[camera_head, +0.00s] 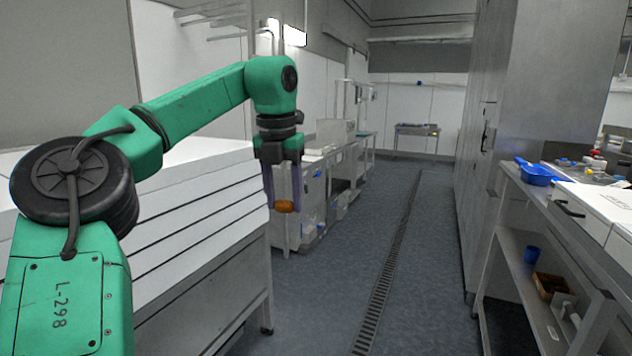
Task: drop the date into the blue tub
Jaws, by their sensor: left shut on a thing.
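My left gripper (284,190) hangs pointing down, left of the picture's middle. It is shut on an orange-brown date (284,206), held between its fingertips in the air over the floor. A shallow blue container (537,175) lies on the right-hand bench top, far from the gripper. A small blue round vessel (532,254) stands on the shelf below that bench. I cannot tell for sure which of these two is the blue tub. My right gripper is not in view.
A white stack (190,200) on a metal stand is close on the left. The right bench (570,213) carries small items and a white box; a brown bin (550,284) is on its shelf. The grey floor aisle (400,250) with a drain grate is clear.

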